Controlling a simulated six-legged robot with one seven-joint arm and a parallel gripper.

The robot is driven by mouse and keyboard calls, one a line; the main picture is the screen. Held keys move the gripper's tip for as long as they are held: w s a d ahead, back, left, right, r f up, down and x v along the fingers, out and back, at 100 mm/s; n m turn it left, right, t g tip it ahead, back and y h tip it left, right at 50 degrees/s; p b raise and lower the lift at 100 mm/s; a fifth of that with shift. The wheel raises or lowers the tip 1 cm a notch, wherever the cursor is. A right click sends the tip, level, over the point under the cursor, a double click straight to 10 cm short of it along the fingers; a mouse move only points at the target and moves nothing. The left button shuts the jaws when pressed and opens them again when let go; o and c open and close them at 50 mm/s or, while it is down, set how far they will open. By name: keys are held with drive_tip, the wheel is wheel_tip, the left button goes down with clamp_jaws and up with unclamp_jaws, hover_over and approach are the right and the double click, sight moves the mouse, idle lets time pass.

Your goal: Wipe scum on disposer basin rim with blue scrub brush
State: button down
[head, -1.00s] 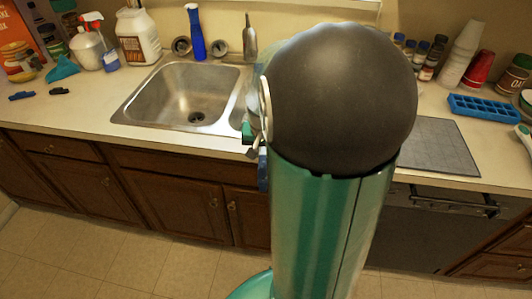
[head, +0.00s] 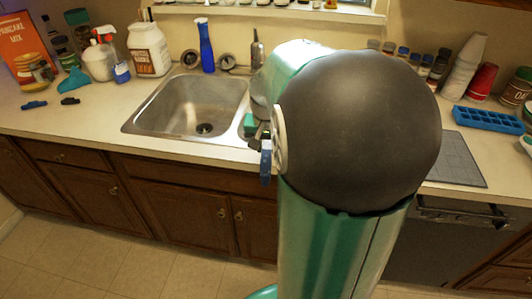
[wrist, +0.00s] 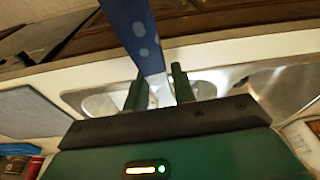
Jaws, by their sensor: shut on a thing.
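The blue scrub brush (wrist: 141,40) is between the two fingers of my gripper (wrist: 157,76) in the wrist view; its blue part points toward the counter's front edge. In the head view the brush (head: 266,162) hangs at the left side of my arm, by the sink's front right. My gripper is shut on it. The large left basin (head: 165,112) is in plain view. My arm hides most of the sink to its right. The wrist view shows a smaller basin (wrist: 96,104) beside the grey mat. No scum can be made out, and brush contact with a rim cannot be told.
A blue bottle (head: 207,48) and the faucet (head: 257,50) stand behind the sink. A white jug (head: 149,50) and spray bottles are at the back left. A grey mat (head: 458,160), blue ice tray (head: 488,118) and stacked cups (head: 465,68) are to the right.

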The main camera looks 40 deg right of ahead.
drive_tip(key=shift+r, duration=1.15)
